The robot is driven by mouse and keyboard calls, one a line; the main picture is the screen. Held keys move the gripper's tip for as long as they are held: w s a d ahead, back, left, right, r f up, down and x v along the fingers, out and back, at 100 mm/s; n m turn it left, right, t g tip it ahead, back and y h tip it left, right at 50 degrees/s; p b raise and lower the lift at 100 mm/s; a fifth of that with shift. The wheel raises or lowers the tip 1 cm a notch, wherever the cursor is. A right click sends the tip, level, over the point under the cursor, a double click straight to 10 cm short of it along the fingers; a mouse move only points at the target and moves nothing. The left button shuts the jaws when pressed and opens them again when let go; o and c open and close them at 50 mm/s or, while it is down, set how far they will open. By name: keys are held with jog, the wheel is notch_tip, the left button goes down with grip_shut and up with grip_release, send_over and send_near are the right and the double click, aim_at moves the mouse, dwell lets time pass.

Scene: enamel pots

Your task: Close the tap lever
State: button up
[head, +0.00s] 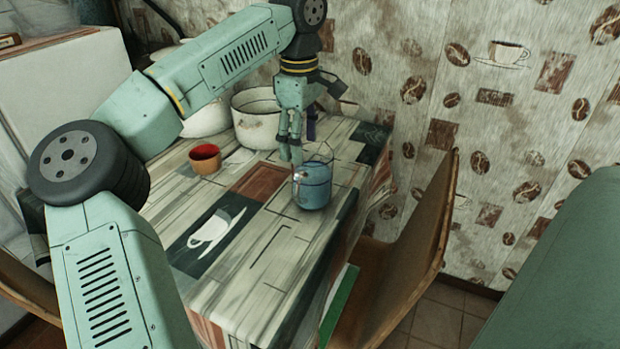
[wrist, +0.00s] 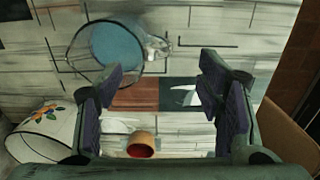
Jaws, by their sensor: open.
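My gripper (head: 290,154) points down just behind and left of the pot in the head view. In the wrist view my gripper (wrist: 163,85) is open, with nothing between its fingers. The pot lies beyond the fingertips, partly beside the left finger.
An orange-red cup (head: 205,159) stands left of the pot. White enamel pots, one at the table's back (head: 258,118), stand behind. A wooden chair (head: 405,255) is close to the table's right edge. The front of the table (head: 265,285) is clear.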

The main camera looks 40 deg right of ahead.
aim_at(299, 177)
jog(key=shift+w+a+f+p, duration=0.15)
jog(key=shift+f+p, duration=0.2)
jog(key=shift+f, duration=1.4)
jog(key=shift+w+d+f+p, duration=0.15)
jog(key=shift+f+p, duration=0.25)
jog(key=shift+f, duration=1.35)
jog(key=shift+w+a+f+p, duration=0.1)
jog(key=shift+w+f+p, duration=0.2)
jog(key=shift+f, duration=1.45)
jog(key=shift+s, duration=0.1)
grip_shut()
jog(key=shift+r, duration=0.1)
